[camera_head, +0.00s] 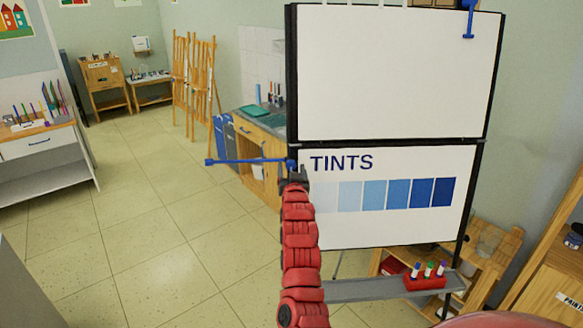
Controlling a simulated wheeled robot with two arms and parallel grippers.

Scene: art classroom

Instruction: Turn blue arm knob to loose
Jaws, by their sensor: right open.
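A blue arm (245,161) sticks out to the left from the left edge of the board frame, roughly level. Its knob, at the end by the frame, is mostly hidden behind my right gripper. My right gripper (294,175), on the red arm rising from the bottom, is open at that end of the blue arm. I cannot tell whether its fingers touch the knob. A second blue arm (469,18) hangs at the top right of the board. My left gripper is out of view.
The black-framed board carries a blank white panel (390,75) above a "TINTS" sheet (390,225). Below it, a grey ledge (370,289) holds a red marker holder (425,281). A sink counter (262,122) stands behind. The tiled floor (140,220) at left is clear.

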